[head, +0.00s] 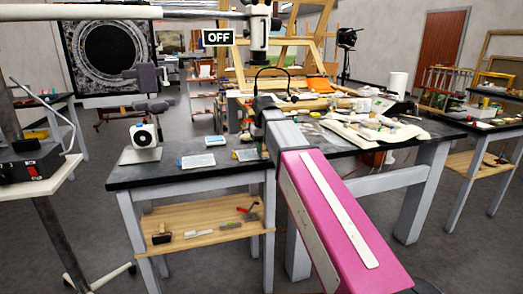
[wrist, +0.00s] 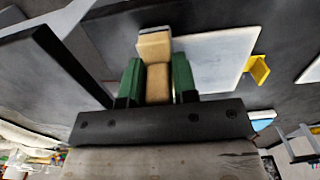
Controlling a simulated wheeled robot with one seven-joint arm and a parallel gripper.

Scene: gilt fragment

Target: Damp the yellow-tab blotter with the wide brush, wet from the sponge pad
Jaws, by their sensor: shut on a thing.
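In the wrist view my gripper (wrist: 157,78) has its green fingers shut on the tan handle of the wide brush (wrist: 158,86). The brush's broad tan end, with a pale grey edge, extends past the fingertips. Just beyond and to the right lies a flat whitish sheet, the blotter (wrist: 218,62), with a yellow tab (wrist: 259,68) at its right edge. The brush end overlaps the sheet's left edge in the picture; I cannot tell whether it touches. I cannot pick out the sponge pad with certainty.
Crowded papers and tools (head: 372,130) lie at right. A lower shelf (head: 190,238) holds hand tools.

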